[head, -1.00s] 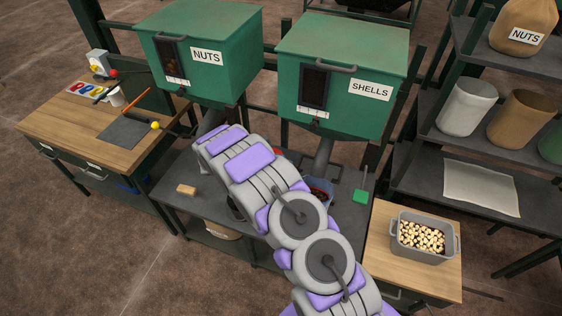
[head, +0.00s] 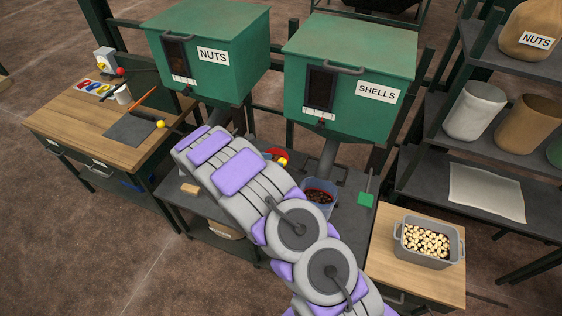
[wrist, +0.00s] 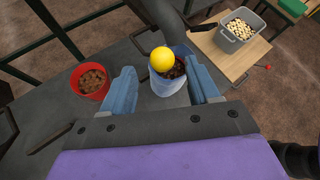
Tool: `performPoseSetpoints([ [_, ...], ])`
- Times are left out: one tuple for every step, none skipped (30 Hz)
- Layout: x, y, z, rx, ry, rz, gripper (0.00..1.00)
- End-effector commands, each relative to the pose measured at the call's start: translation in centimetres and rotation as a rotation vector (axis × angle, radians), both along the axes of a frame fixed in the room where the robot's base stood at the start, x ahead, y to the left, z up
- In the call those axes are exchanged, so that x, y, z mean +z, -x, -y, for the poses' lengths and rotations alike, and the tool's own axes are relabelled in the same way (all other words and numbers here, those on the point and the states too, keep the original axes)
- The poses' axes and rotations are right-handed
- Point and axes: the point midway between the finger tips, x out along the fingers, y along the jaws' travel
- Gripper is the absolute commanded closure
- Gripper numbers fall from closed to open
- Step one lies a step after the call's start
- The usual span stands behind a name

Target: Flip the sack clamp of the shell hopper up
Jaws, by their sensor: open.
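The green shell hopper (head: 349,82), labelled SHELLS, stands over the grey bench, with its grey spout (head: 328,153) running down. A yellow ball knob (head: 283,161) shows beside my arm; in the wrist view the yellow knob (wrist: 162,59) appears between my fingertips. I take it for the sack clamp's handle; the rest of the clamp is hidden or unclear. My gripper (wrist: 160,68) is open and empty, its two blue fingers on either side of the knob in the picture. I cannot tell the knob's depth from the fingertips. My arm hides the gripper in the head view.
A blue container (head: 319,194) with dark contents stands below the spout. A red pot (wrist: 90,80) of brown pieces stands left in the wrist view. The nut hopper (head: 208,45) and its yellow knob (head: 160,124) are left. A grey crate (head: 428,241) stands right.

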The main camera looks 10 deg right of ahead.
Motion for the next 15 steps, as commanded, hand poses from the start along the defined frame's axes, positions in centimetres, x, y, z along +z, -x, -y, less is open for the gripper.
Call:
performPoseSetpoints([
  [0.6, 0.2, -1.2, 0.005, -0.002, 0.003, 0.4],
  [0.9, 0.3, -1.7, 0.005, -0.003, 0.004, 0.4],
  [1.4, 0.4, -2.5, 0.005, -0.004, 0.004, 0.4],
  [1.7, 0.6, -3.1, 0.005, -0.004, 0.003, 0.4],
  [2.1, 0.8, -3.6, 0.004, -0.003, 0.003, 0.4],
  [2.5, 1.0, -4.2, 0.002, -0.002, 0.003, 0.4],
  [2.8, 1.1, -4.7, 0.002, -0.002, 0.004, 0.4],
  [3.1, 1.2, -5.1, 0.001, -0.002, 0.003, 0.4],
  [3.4, 1.4, -5.7, 0.003, -0.003, 0.002, 0.4],
  [3.6, 1.5, -6.1, 0.004, -0.004, 0.001, 0.4],
  [3.8, 1.6, -6.5, 0.002, -0.004, 0.002, 0.4],
  [4.1, 1.7, -6.9, 0.002, -0.004, 0.002, 0.4],
  [4.3, 1.7, -7.2, 0.002, -0.004, 0.002, 0.4],
  [4.4, 1.8, -7.4, 0.002, -0.002, 0.002, 0.4],
  [4.6, 1.9, -7.7, 0.002, -0.002, 0.002, 0.4],
])
